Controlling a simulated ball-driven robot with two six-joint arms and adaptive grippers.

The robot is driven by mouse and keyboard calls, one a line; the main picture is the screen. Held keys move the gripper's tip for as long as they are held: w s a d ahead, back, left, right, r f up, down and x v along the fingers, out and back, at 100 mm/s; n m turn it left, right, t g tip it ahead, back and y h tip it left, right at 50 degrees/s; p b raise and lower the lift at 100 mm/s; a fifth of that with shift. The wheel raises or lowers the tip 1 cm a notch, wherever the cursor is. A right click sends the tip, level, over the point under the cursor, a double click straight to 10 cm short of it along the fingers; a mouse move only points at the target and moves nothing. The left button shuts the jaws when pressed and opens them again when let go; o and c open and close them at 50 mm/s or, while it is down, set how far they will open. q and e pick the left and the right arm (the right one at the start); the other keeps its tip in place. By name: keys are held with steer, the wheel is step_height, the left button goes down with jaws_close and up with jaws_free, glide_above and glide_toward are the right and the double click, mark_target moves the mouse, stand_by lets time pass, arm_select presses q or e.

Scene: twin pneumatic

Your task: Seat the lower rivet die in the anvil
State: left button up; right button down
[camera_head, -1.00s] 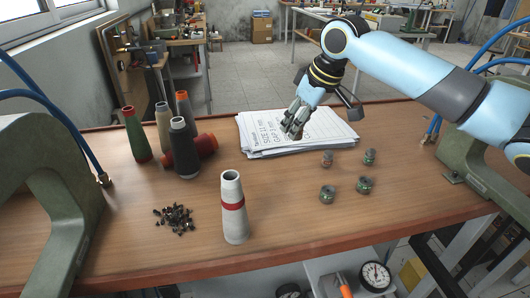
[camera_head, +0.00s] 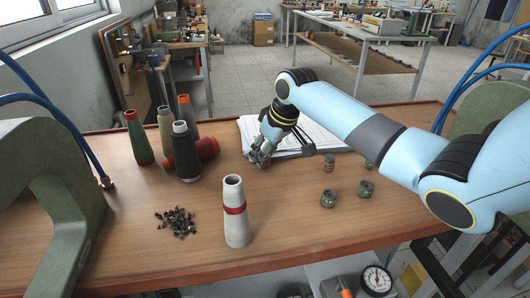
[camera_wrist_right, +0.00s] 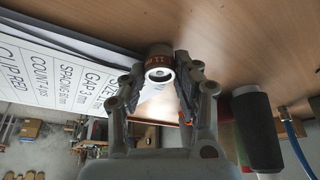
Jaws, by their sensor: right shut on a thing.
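My right gripper (camera_head: 262,155) is shut on a rivet die, above the front left edge of the paper stack. In the right wrist view, the gripper (camera_wrist_right: 158,88) pinches the die (camera_wrist_right: 158,52) between both fingers. The die is short and round, dark with a reddish marked band and a pale ring face with a hole. Other dies stand on the table: a reddish one (camera_head: 329,163), two greenish ones (camera_head: 328,198) (camera_head: 365,188), and one partly behind my arm (camera_head: 369,164). Green C-shaped press frames stand left (camera_head: 45,190) and right (camera_head: 481,108); no anvil seat shows clearly. My left gripper is out of view.
A white cone with a red band (camera_head: 235,215) stands at the front. A pile of small dark rivets (camera_head: 175,222) lies front left. The paper stack (camera_head: 315,135) lies behind.

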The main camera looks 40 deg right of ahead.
steer(key=c, duration=1)
jaws_free()
